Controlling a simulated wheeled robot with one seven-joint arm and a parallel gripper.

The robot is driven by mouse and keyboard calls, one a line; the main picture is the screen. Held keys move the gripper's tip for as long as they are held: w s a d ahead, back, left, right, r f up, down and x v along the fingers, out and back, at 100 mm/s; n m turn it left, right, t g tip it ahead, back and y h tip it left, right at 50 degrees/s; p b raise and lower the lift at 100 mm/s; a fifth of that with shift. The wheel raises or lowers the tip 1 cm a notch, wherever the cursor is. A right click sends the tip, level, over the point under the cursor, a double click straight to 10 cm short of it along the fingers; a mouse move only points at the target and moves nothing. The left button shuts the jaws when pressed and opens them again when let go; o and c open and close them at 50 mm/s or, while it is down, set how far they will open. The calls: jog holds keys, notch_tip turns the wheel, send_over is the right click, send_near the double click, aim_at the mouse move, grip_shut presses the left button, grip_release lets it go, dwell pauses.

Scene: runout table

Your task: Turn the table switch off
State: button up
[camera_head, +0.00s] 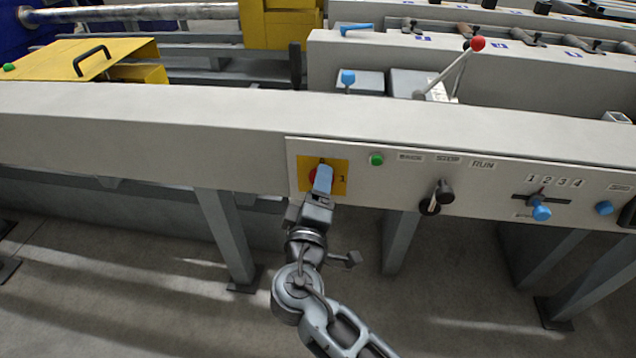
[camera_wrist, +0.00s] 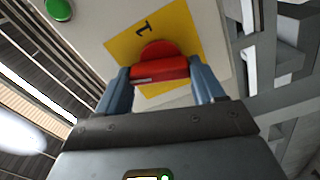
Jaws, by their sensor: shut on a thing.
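The table switch is a red rotary knob (camera_wrist: 158,49) on a yellow plate (camera_head: 340,187) marked "1", at the left end of the white control panel. In the head view, only a sliver of red (camera_head: 312,176) shows beside my blue fingers. My gripper (camera_head: 322,178) reaches up to it from below. In the wrist view, the two blue fingers of my gripper (camera_wrist: 161,72) are on either side of the knob's red handle, shut on it. The "1" on the plate lies beyond the knob there. The off mark cannot be made out.
A green button (camera_head: 376,160) sits just right of the yellow plate. Further right on the panel (camera_head: 480,193) are a black selector (camera_head: 440,195), a blue-knobbed slider (camera_head: 541,212) marked 1 to 4 and another blue knob (camera_head: 604,208). A red-tipped lever (camera_head: 478,44) stands behind. The floor below is open between table legs.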

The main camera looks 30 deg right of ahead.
jog(key=shift+w+r+n+p, duration=0.15)
jog(key=shift+n+p, duration=0.7)
jog(key=shift+n, duration=0.75)
jog(key=o, duration=1)
jog(key=shift+o, duration=0.2)
jog(key=shift+f, duration=0.2)
jog(key=v, duration=0.7)
jog(key=shift+s+a, duration=0.25)
jog(key=shift+s, duration=0.05)
